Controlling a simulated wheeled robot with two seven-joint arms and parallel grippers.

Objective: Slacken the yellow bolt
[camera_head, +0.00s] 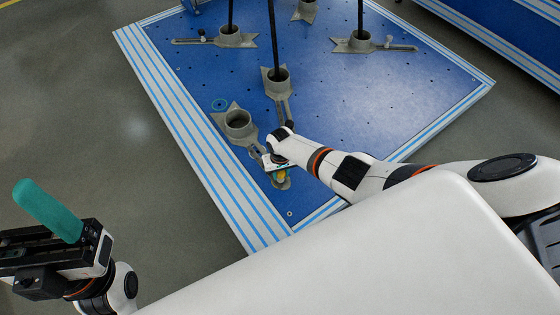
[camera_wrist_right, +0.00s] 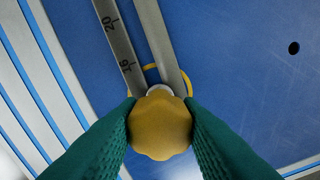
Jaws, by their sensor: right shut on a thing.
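The yellow bolt (camera_wrist_right: 160,125) has a lobed knob head and fills the lower middle of the right wrist view. My right gripper (camera_wrist_right: 160,130) is shut on it, one green finger on each side. Beneath it, a slotted metal bar (camera_wrist_right: 124,50) with printed numbers lies on the blue plate, and part of a yellow ring shows around the bolt. In the head view the bolt (camera_head: 281,176) is a small yellow patch, mostly hidden by my right gripper. My left gripper (camera_head: 48,210) is at the lower left, away from the plate; its finger gap cannot be made out.
A grey bracket with a round socket (camera_head: 238,122) stands close to the left of my right gripper. Several similar brackets, some with black posts (camera_head: 272,40), stand farther back on the blue platform (camera_head: 340,90). Its right part is clear. A white surface fills the lower right foreground.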

